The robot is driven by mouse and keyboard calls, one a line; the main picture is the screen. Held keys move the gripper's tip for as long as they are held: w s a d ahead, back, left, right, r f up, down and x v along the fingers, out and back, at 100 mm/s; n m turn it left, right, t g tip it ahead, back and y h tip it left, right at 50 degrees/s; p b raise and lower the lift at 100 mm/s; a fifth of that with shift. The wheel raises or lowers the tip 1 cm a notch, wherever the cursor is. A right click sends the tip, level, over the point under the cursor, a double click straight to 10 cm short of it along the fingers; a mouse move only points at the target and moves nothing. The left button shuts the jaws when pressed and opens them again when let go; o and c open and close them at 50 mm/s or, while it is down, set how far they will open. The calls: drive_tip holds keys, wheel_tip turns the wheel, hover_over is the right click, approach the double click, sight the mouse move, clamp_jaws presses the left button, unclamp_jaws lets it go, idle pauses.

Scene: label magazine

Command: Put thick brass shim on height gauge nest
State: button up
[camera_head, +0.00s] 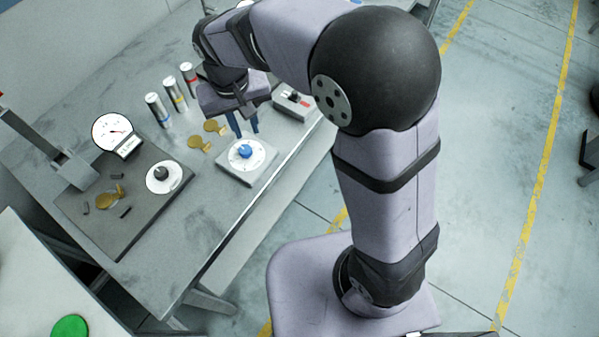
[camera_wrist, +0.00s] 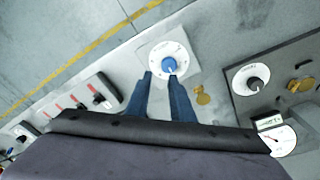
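My gripper (camera_head: 246,131) is empty, with its two blue fingers apart. In the wrist view its fingertips (camera_wrist: 160,77) appear just short of the blue knob on a white dial plate. Two brass shims (camera_head: 196,142) (camera_head: 211,126) lie on the bench beside that plate; one brass disc shows in the wrist view (camera_wrist: 203,98). The height gauge has a round dial (camera_head: 113,131) on a stand over a dark base plate (camera_head: 135,225). On that plate a brass piece (camera_head: 106,200) sits among small dark bars; it also shows in the wrist view (camera_wrist: 303,85). I cannot tell which shim is thick.
The white dial plate (camera_head: 262,165) with its blue knob (camera_head: 245,151) is near the bench's front edge. A white disc with a dark knob (camera_head: 161,174) is on the base plate. Several banded cylinders (camera_head: 157,108) stand behind. A switch box (camera_head: 292,104) is at right.

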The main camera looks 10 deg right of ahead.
drive_tip(key=s+d+f, duration=0.2)
drive_tip(key=s+d, duration=0.5)
drive_tip(key=d, duration=0.1)
drive_tip(key=s+d+f+m+g, duration=0.1)
drive_tip(key=s+d+f, duration=0.2)
drive_tip(key=s+d, duration=0.4)
drive_tip(key=shift+s+d+f+m, duration=0.15)
drive_tip(key=shift+d+m, duration=0.15)
drive_tip(key=shift+d, duration=0.85)
drive_tip(key=shift+o, duration=0.5)
drive_tip(key=shift+a, duration=0.1)
